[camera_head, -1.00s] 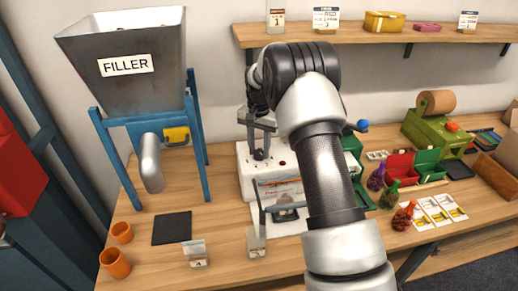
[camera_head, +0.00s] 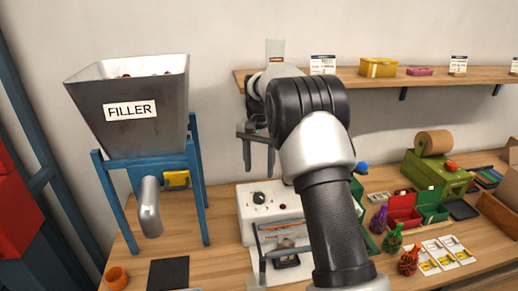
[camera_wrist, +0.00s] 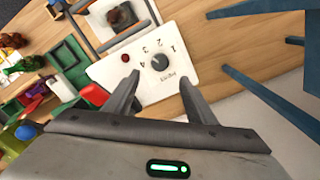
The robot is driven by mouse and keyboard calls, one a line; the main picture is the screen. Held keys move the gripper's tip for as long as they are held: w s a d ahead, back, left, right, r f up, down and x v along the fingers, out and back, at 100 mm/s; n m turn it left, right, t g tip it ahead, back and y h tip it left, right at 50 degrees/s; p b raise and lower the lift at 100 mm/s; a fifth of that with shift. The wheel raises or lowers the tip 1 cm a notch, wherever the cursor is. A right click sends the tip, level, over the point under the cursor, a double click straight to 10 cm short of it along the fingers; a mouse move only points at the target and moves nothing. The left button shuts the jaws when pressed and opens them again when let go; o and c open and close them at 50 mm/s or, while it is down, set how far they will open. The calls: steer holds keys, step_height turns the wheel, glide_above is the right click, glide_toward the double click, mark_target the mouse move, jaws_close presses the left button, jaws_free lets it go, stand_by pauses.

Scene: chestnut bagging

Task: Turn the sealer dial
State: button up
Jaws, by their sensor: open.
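The sealer (camera_head: 268,205) is a white box on the table in the middle of the head view, with a black dial (camera_head: 259,198) on its top face. In the wrist view the dial (camera_wrist: 160,62) sits among the printed numbers 1 to 4, with a red button (camera_wrist: 126,58) beside it. My gripper (camera_head: 258,168) is open and empty, raised above the sealer and apart from the dial. In the wrist view its fingers (camera_wrist: 155,100) stand on either side of the dial in the picture. My arm hides the right part of the sealer.
The filler (camera_head: 130,105) on its blue stand is left of the sealer. A wire-like grey frame (camera_head: 280,245) stands at the sealer's front. Red and green bins (camera_head: 405,215), filled bags (camera_head: 409,260) and a green machine (camera_head: 438,178) are at right. A shelf (camera_head: 400,80) runs behind.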

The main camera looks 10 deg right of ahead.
step_height(320, 180, up, 7)
stand_by(0.3)
